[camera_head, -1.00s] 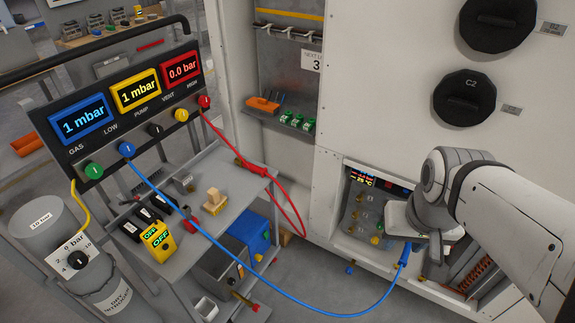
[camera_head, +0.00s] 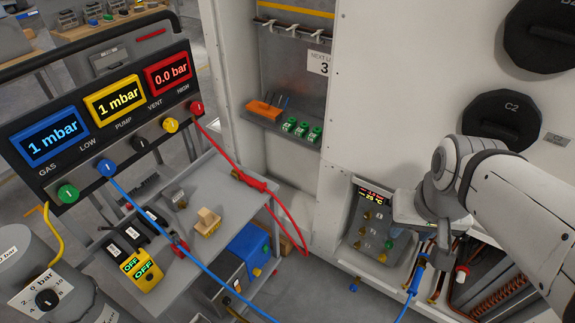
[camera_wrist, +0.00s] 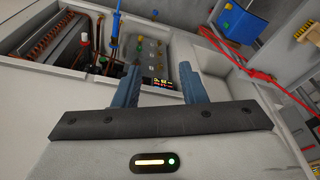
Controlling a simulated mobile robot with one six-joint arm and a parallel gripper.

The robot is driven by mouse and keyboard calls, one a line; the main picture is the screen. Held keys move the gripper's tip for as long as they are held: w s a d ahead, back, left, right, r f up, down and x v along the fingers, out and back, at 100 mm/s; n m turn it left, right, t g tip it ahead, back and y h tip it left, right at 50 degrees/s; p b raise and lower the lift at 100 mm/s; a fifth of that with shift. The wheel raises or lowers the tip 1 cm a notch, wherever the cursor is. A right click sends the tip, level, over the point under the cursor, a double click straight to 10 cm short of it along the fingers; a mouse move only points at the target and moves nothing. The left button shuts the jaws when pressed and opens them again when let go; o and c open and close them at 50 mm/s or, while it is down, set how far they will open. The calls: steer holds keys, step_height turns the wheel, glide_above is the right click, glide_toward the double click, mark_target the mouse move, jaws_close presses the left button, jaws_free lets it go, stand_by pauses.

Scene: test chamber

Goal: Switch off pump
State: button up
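In the head view, the gauge panel (camera_head: 105,105) has a knob row with PUMP among its labels. Its displays read 1 mbar, 1 mbar and 0.0 bar. A yellow switch box (camera_head: 142,277) with two OFF readouts sits at the left of the grey cart. A blue and yellow box (camera_head: 249,246) is on the cart's lower shelf; I cannot tell whether it is the pump. My gripper is at the right, near the chamber's control recess, its fingers unclear there. In the wrist view, my gripper (camera_wrist: 159,75) is open, its two blue fingers apart with nothing between them.
The cart top (camera_head: 205,170) holds a small wooden block (camera_head: 207,222). A blue hose (camera_head: 190,253) and a red hose (camera_head: 282,217) hang between cart and chamber. The white chamber wall (camera_head: 400,60) stands close to my arm. A gas cylinder stands at lower left.

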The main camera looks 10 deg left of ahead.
mark_target(266, 248)
steer(key=shift+o, duration=0.6)
steer(key=shift+w+a+f, duration=0.1)
steer(key=shift+f, duration=0.15)
steer(key=w+a+f+m+g+y+b, duration=0.2)
steer(key=w+a+f+m+y+b, duration=0.3)
steer(key=w+a+f+b, duration=0.55)
steer(key=w+a+f+m+g+y+b, duration=0.2)
steer(key=w+a+f+m+y+b, duration=0.3)
steer(key=a+f, duration=0.95)
steer(key=w+a+f+m+t+y+b, duration=0.1)
steer(key=w+f+m+t+b, duration=0.2)
steer(key=f, duration=1.1)
steer(key=w+a+f+m+t+y+b, duration=0.15)
steer(key=w+f+m+b, duration=0.3)
steer(key=f, duration=0.85)
steer(key=w+a+f+m+t+b, duration=0.1)
steer(key=w+f+m+t+b, duration=0.3)
steer(key=f, duration=1)
steer(key=shift+m+g, duration=0.55)
steer(key=shift+g, duration=0.3)
steer(key=x, duration=0.2)
steer(key=s+b+x, duration=0.1)
steer(key=x, duration=0.4)
steer(key=shift+s+a, duration=0.2)
steer(key=shift+a, duration=0.15)
steer(key=shift+r, duration=0.1)
steer(key=shift+c, duration=0.3)
